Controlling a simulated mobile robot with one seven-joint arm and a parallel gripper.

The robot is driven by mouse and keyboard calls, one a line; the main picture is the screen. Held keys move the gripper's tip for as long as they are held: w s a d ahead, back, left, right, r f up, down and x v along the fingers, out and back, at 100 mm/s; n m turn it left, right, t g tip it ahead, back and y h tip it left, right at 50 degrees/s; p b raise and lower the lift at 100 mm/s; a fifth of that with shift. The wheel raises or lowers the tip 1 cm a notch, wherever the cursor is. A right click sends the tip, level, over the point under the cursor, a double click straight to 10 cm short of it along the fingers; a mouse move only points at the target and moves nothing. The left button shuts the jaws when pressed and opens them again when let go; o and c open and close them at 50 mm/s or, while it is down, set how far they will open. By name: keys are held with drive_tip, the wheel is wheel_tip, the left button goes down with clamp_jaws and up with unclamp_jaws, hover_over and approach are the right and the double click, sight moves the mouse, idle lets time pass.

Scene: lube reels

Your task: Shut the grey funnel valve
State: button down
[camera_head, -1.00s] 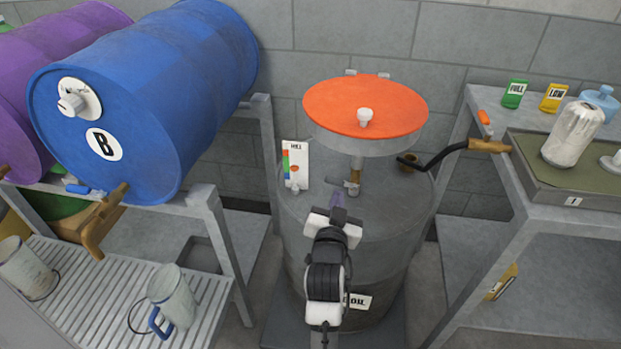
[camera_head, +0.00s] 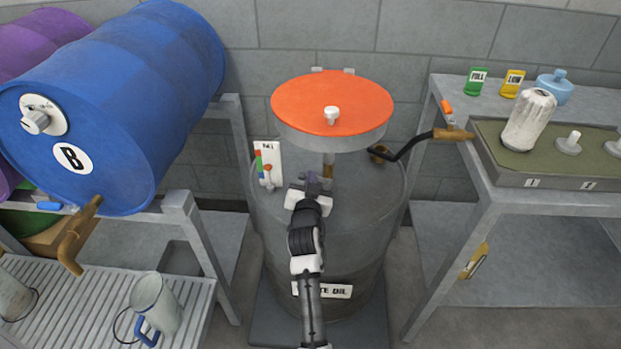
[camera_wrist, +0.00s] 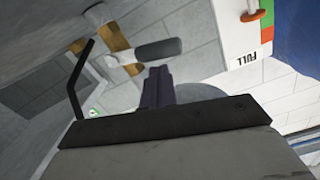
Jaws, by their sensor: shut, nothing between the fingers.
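The funnel with an orange lid (camera_head: 331,100) stands over the grey waste oil drum (camera_head: 350,235) on a brass stem (camera_head: 328,171). In the wrist view the valve's grey handle (camera_wrist: 158,50) sticks out sideways from the brass stem (camera_wrist: 112,52), just beyond my fingertips. In the head view my gripper hides most of the valve. My gripper (camera_head: 312,180) is shut and empty, just left of the stem. Its purple fingers (camera_wrist: 157,84) are together, close to the handle; I cannot tell whether they touch it.
A fill gauge card (camera_head: 268,163) stands on the drum, left of my gripper. A black bent pipe with a brass end (camera_head: 447,134) reaches over the drum's right side. A blue barrel (camera_head: 130,100) on a rack is at left. A workbench (camera_head: 540,198) with a white canister (camera_head: 529,120) is at right.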

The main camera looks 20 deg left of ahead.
drive_tip(key=shift+f, duration=0.1)
drive_tip(key=shift+s+a+f+n+b, duration=0.1)
drive_tip(key=shift+a+f+n+b, duration=0.2)
drive_tip(key=shift+f+n+b, duration=0.25)
drive_tip(key=shift+a+f+b, duration=0.15)
drive_tip(key=shift+f+b, duration=0.1)
drive_tip(key=shift+b, duration=0.35)
drive_tip(key=shift+r, duration=0.2)
